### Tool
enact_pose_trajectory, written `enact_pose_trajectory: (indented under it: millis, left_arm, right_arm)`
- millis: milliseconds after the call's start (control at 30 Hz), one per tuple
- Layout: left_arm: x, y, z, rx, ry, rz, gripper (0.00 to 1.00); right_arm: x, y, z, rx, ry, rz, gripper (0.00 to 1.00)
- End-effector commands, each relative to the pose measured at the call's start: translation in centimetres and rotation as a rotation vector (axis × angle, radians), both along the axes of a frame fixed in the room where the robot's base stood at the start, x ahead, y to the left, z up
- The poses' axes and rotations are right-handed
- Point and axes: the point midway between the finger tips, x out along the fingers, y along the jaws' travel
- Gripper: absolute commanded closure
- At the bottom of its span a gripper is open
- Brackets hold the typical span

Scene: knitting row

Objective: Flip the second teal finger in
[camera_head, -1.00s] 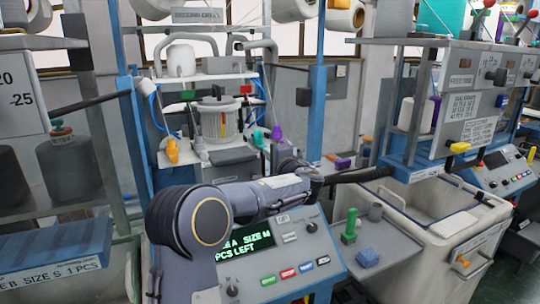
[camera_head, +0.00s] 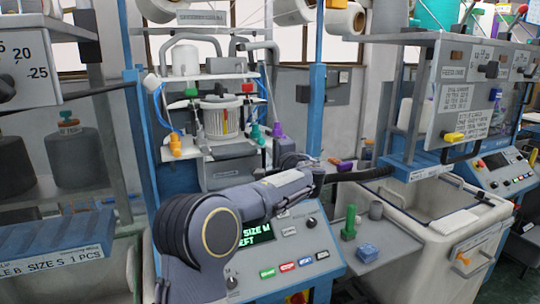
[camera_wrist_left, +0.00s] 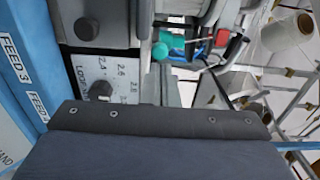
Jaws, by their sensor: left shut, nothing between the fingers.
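A teal finger (camera_head: 257,135) sticks up at the right front of the white round knitting head (camera_head: 220,118) in the head view. A purple finger (camera_head: 278,131) stands to its right and an orange one (camera_head: 175,146) is at the left. I cannot tell which teal finger is the second. My left gripper (camera_head: 290,158) is shut and empty, just below and right of the teal finger. Its fingertips are small and partly hidden by my wrist. In the left wrist view, a teal-green part (camera_wrist_left: 176,42) shows beyond the dark gripper body. My right gripper is out of view.
A control panel (camera_head: 290,245) with a lit display lies below my left arm. A small shelf (camera_head: 385,245) holds a green peg and a blue block. Blue posts (camera_head: 314,115) flank the machine.

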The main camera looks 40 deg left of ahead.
Motion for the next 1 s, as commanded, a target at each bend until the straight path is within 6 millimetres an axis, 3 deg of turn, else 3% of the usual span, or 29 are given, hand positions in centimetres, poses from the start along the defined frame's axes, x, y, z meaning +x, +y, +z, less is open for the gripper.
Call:
enact_pose_trajectory:
  millis: [200, 433, 600, 1000]
  left_arm:
    - [-2.0, -4.2, -0.3, -0.001, -0.002, -0.007, 1.0]
    - [-3.7, -7.5, -0.2, -0.002, 0.0, -0.005, 1.0]
    - [-4.3, -8.4, -0.1, -0.001, 0.0, -0.003, 1.0]
    - [-4.3, -8.5, 0.0, -0.002, 0.001, -0.002, 1.0]
  right_arm:
    - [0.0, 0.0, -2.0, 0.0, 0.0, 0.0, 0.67]
    - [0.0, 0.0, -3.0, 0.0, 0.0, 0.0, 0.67]
    - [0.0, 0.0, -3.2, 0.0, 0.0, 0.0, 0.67]
    - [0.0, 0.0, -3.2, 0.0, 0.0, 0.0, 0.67]
